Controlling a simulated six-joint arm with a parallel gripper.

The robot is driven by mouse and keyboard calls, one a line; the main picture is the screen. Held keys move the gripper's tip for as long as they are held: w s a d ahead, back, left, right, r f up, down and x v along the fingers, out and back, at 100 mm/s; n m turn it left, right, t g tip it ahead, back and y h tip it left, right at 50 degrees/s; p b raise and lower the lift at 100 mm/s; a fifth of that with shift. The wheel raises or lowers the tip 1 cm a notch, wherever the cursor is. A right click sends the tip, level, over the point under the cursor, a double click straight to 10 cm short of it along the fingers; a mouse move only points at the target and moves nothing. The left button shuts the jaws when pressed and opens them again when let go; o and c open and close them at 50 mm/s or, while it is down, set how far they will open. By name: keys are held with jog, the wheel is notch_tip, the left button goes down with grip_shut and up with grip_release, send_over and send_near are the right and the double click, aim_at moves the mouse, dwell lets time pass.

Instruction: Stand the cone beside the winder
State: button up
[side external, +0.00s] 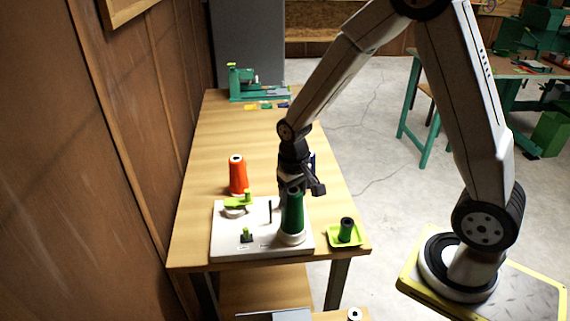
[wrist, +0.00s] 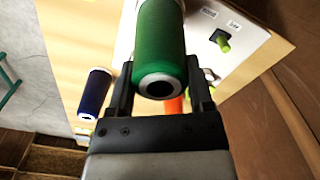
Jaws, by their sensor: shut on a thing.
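A green cone (side external: 292,213) stands upright at the right front part of the white winder board (side external: 224,250). A white round base (side external: 291,238) shows at its foot; I cannot tell whether this is part of the cone or of the board. My gripper (side external: 292,188) is shut on the cone's upper part. In the wrist view the fingers (wrist: 160,66) flank the green cone (wrist: 160,40), whose dark top hole faces the camera. The winder's lime-green arm (side external: 238,201) is on the board, left of the cone.
An orange cone (side external: 238,175) stands behind the board. A blue cone (wrist: 95,92) stands on the table, mostly hidden by my arm in the side view. A small dark green spool (side external: 346,230) sits in a lime tray (side external: 345,242) at right. A green machine (side external: 245,85) is at the far end.

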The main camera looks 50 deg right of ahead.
jog(key=shift+r, duration=1.15)
jog(key=r, duration=0.1)
jog(key=w+r, duration=0.1)
jog(key=r, duration=0.1)
jog(key=w+r, duration=0.1)
jog(key=r, duration=0.1)
jog(key=shift+d+r, duration=0.1)
jog(key=shift+d, duration=0.3)
jog(key=w+d, duration=1.4)
jog(key=w, duration=0.3)
notch_tip(320, 180, down, 7)
jog(key=shift+s+a+r, duration=0.2)
jog(key=shift+s+a, duration=0.05)
jog(key=shift+a, duration=0.1)
jog(key=shift+f, duration=0.1)
